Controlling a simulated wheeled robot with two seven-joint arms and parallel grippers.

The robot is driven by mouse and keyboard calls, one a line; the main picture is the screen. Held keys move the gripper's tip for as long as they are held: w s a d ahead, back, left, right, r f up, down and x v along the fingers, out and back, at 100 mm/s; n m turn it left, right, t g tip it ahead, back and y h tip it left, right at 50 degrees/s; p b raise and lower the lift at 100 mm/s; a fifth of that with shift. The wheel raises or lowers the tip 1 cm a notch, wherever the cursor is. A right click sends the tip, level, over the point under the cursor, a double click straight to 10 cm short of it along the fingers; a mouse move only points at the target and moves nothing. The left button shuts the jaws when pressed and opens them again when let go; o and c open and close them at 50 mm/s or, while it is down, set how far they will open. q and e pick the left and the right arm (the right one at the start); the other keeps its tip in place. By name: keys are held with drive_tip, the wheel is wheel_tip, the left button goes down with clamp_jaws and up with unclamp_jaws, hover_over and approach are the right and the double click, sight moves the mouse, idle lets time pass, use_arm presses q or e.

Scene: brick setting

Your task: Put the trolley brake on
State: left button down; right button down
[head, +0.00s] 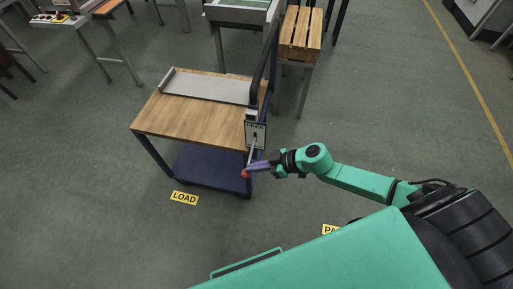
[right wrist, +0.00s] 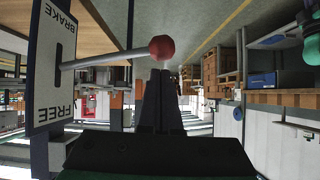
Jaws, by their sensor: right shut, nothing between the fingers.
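The trolley (head: 180,115) has a wooden top and a blue lower shelf. A white brake plate (head: 256,134) is on its right side; in the right wrist view the plate (right wrist: 52,80) reads BRAKE at one end and FREE at the other. A grey lever (right wrist: 105,59) sticks out from the plate's slot, its base nearer the FREE end. The lever ends in a red knob (right wrist: 161,48), also in the head view (head: 245,174). My right gripper (head: 252,167) is shut and empty, fingertips (right wrist: 160,74) right beside the knob; I cannot tell whether they touch. My left gripper is out of view.
A grey tray (head: 208,86) lies on the trolley top. A dark upright (head: 265,70) rises at the trolley's right side. A yellow LOAD floor label (head: 184,198) lies in front. The floor to the right is open.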

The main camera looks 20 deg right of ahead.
use_arm(q)
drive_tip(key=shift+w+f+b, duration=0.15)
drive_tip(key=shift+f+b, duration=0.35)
drive_tip(key=shift+b, duration=0.1)
use_arm(e)
drive_tip(key=shift+n+t+h, duration=0.4)
drive_tip(key=shift+n+t, duration=0.3)
drive_tip(key=shift+t, duration=0.1)
wheel_tip(320, 180, down, 4)
drive_tip(key=shift+s+f, duration=0.15)
drive_tip(key=shift+f, duration=0.1)
drive_tip(key=shift+s+f, duration=0.1)
drive_tip(key=shift+f, duration=0.05)
